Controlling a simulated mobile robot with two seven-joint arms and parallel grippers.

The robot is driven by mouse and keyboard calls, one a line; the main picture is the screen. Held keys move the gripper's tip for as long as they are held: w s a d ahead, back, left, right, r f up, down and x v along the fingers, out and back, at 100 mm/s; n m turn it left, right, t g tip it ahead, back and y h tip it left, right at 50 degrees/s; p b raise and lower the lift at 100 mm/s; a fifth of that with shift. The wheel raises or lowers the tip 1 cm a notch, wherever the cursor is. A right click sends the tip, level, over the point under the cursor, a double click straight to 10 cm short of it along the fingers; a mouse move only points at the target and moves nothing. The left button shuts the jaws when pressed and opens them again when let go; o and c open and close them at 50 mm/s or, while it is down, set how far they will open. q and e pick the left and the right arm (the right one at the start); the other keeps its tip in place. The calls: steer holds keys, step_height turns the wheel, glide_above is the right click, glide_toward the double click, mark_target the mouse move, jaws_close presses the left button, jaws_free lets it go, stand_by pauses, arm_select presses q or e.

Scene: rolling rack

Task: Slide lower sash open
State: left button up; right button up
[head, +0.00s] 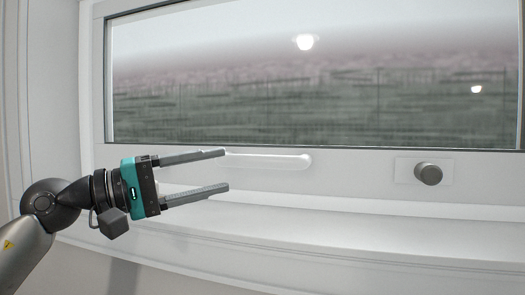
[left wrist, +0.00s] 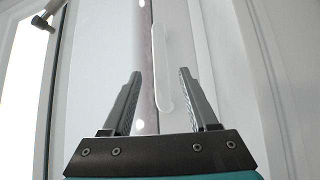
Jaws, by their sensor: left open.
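The lower sash (head: 355,172) is a white frame around a large glass pane (head: 310,85). A long white rounded handle (head: 285,161) lies along its bottom rail. The handle also shows in the left wrist view (left wrist: 163,75), beyond and between the fingertips. My left gripper (head: 224,170) is open and empty, with its fingers pointing right. In the head view its upper finger overlaps the handle's left end, and its lower finger is below the handle. I cannot tell whether a finger touches it. My right gripper is not in view.
A round grey knob (head: 428,173) on a white plate sits on the rail to the right of the handle. A white sill (head: 330,230) runs below the sash. A white side frame (head: 50,110) stands at the left.

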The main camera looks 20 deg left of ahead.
mark_target(254, 162)
arm_select(q)
steer(key=p+x, duration=0.3)
steer(key=x, duration=0.5)
steer(key=shift+p, duration=0.35)
steer(key=shift+w+d, duration=0.45)
steer(key=shift+d, duration=0.1)
steer(key=shift+c, duration=0.2)
jaws_close()
stand_by(0.4)
